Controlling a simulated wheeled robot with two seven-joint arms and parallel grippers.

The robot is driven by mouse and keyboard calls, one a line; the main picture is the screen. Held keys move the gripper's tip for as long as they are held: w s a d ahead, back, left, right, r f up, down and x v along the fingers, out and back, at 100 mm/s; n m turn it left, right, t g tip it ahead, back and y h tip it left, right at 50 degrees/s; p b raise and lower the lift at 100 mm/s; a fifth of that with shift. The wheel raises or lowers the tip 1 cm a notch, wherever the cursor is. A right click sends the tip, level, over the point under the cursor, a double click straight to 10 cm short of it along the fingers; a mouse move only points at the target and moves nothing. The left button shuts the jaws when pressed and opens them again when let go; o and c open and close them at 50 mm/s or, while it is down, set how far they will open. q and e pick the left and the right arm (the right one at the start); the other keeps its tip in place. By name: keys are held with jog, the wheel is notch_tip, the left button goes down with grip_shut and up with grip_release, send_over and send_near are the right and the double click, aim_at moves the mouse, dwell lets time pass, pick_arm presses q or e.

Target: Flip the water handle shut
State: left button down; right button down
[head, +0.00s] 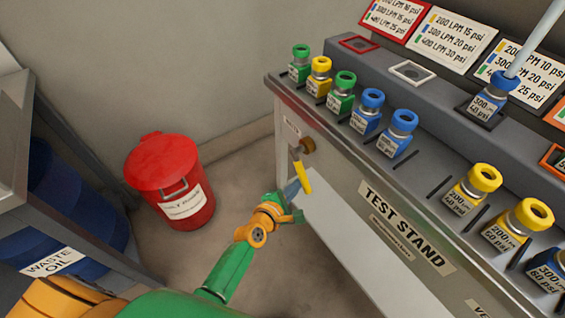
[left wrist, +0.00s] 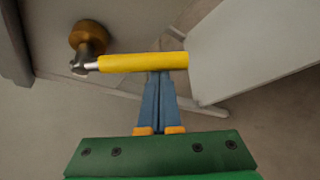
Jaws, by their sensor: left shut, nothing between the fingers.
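The water handle is a yellow lever (head: 302,177) on a brass valve (head: 307,145) on the front of the test stand, near its left end below a small label. In the head view the lever hangs down from the valve, slightly tilted. In the left wrist view the lever (left wrist: 143,62) lies across the picture, with the brass valve (left wrist: 88,38) at its left. My left gripper (head: 297,186) has its blue fingers together and empty, right beside the lever. In the left wrist view the fingertips (left wrist: 160,76) meet the lever's lower edge near its free end; I cannot tell whether they touch. My right gripper is not in view.
The test stand (head: 335,150) fills the right side, with several green, yellow and blue fittings on top. A red bin (head: 165,180) stands on the floor at left. A blue waste oil drum (head: 65,215) is at far left. The floor between bin and stand is clear.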

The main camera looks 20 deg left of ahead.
aim_at(306, 185)
pick_arm(q)
jog(key=d+r+n+g+h+p, duration=0.1)
jog(key=r+p, duration=0.1)
jog(key=p, duration=0.1)
jog(key=s+d+r+n+g+h+p, duration=0.1)
jog(key=n+p, duration=0.1)
jog(key=p, duration=0.2)
jog(key=s+d+r+n+g+h+p, duration=0.1)
jog(key=r+p, duration=0.1)
jog(key=p, duration=0.1)
jog(key=shift+s+r+n+g, duration=0.15)
jog(key=shift+r+n+g, duration=0.15)
jog(key=shift+n, duration=0.1)
jog(key=shift+s+d+r+n+g+h+p, duration=0.15)
jog(key=shift+r+n+g+h+p, duration=0.4)
jog(key=shift+p, duration=0.75)
jog(key=shift+r, duration=0.15)
